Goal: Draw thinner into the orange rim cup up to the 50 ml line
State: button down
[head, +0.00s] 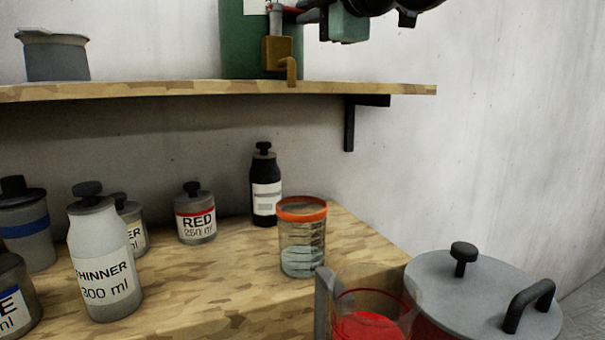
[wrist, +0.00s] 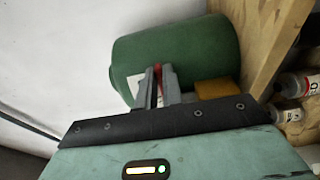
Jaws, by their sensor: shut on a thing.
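The orange rim cup (head: 302,240) stands upright on the lower bench, below the tap. It is clear with dark graduation marks. Its lower part looks pale bluish, as if holding clear liquid, but I cannot read the level against the marks. A green drum (head: 245,45) sits on the upper shelf with a brass tap (head: 280,55), its spout pointing down. No stream shows under the spout. My gripper (head: 285,9) is shut on the red tap lever (wrist: 158,70) in front of the drum, which also shows in the wrist view (wrist: 190,55). The drum's label is mostly hidden.
A thinner bottle (head: 104,260), a red jar (head: 195,215), a black bottle (head: 265,190) and other jars stand on the bench (head: 210,290). A lidded grey pot (head: 470,285) and a clear vessel of red liquid (head: 368,325) are at front right. The shelf (head: 200,90) overhangs the bench.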

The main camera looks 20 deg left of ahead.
jog(key=shift+s+a+b, duration=0.25)
jog(key=shift+s+b, duration=0.15)
jog(key=shift+b, duration=1.25)
jog(key=shift+s+f+b, duration=0.1)
jog(key=shift+b, duration=0.8)
jog(key=m+h+b, duration=0.1)
jog(key=b, duration=0.2)
jog(key=shift+s+t, duration=0.1)
jog(key=shift+t, duration=0.3)
jog(key=c, duration=1.5)
grip_release()
jog(key=shift+o, duration=0.2)
jog(key=shift+d, duration=0.2)
